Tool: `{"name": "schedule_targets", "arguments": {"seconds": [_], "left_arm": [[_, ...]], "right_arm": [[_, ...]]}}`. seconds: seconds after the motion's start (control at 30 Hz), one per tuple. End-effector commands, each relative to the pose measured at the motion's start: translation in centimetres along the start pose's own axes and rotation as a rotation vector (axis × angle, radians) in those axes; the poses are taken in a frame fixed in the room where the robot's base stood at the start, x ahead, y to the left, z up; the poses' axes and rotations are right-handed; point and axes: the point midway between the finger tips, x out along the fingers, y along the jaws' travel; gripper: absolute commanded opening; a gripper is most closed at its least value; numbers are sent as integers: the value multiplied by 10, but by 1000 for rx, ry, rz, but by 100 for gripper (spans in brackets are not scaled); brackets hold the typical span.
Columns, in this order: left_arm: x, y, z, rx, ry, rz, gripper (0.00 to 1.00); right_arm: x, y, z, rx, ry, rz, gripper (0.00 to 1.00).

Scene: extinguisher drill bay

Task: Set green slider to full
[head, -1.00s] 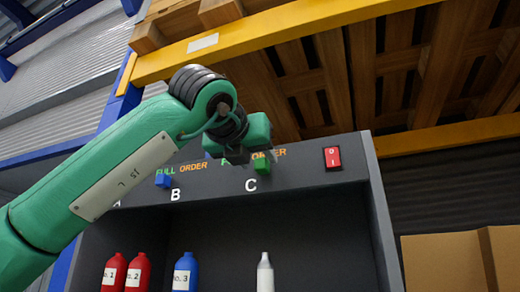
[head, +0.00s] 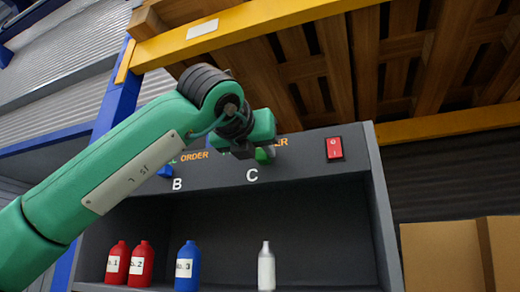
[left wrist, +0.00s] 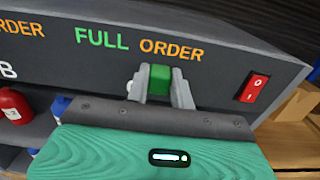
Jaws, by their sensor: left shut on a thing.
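The green slider (head: 265,155) sits on the dark panel above the letter C, partly hidden by my gripper in the head view. In the left wrist view the green slider (left wrist: 160,80) stands between the two grey fingers, below the orange word ORDER (left wrist: 171,50). The green word FULL (left wrist: 102,39) is to its left. My left gripper (head: 256,154) is shut on the slider; its fingers also show in the left wrist view (left wrist: 160,88). My right gripper is in neither view.
A blue slider (head: 165,172) is left of C, near B. A red switch (head: 334,148) is right of the green slider. Red bottles (head: 141,264), a blue bottle (head: 187,267) and a white bottle (head: 266,268) stand in the bay below. A yellow beam (head: 220,35) runs above.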

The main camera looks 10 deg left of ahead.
Motion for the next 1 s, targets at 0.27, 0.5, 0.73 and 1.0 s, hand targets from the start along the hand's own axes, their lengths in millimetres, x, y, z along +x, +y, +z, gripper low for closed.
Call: {"name": "schedule_targets", "arguments": {"seconds": [0.27, 0.5, 0.73, 1.0], "left_arm": [[0, 52, -3, -6, 0, 2, 0], [0, 65, 0, -1, 0, 2, 0], [0, 65, 0, -2, 0, 3, 33], [0, 64, 0, -1, 0, 1, 45]], "right_arm": [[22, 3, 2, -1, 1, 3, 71], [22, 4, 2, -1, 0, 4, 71], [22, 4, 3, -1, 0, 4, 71], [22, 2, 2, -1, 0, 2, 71]]}}
